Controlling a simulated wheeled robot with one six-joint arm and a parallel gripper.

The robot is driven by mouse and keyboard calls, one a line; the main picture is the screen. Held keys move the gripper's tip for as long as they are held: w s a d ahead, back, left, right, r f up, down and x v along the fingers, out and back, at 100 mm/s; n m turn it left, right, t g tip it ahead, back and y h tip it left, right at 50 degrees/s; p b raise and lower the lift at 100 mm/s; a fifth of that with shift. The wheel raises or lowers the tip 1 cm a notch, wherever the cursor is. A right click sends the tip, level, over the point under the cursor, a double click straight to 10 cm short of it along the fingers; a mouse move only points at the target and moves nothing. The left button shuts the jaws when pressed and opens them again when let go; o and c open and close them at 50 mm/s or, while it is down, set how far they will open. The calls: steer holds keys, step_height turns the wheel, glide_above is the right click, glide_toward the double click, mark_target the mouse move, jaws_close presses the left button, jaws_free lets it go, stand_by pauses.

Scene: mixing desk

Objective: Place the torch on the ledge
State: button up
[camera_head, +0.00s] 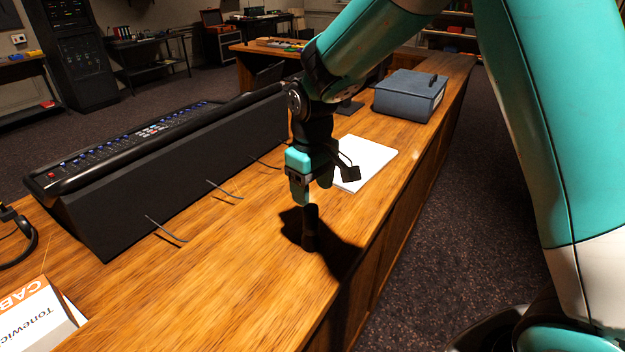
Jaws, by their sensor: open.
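The torch (311,230), a dark cylinder, stands upright on the wooden desk top near its right edge. My gripper (313,192) points down just above the torch, with its fingers apart and nothing between them that I can make out. The fingertips are around or just above the torch's top; I cannot tell whether they touch it. No surface is clearly marked as the ledge, so I cannot tell which one it is.
A black mixing console (150,140) runs along the left, with cables behind it. A white paper pad (367,160) and a blue-grey box (408,95) lie beyond my gripper. A white-and-orange box (42,318) and headphones (20,235) are at left.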

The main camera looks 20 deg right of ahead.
steer(key=s+a+r+y, duration=0.1)
steer(key=s+a+r, duration=0.1)
steer(key=s+r, duration=0.6)
steer(key=s+a+r+n+y, duration=0.1)
steer(key=s, duration=0.7)
steer(key=s+a+r+y, duration=0.1)
steer(key=s+y, duration=0.1)
steer(key=s, duration=0.7)
steer(key=shift+a+r+n+b, duration=0.3)
steer(key=shift+a+r+n, duration=0.05)
steer(key=shift+n, duration=0.05)
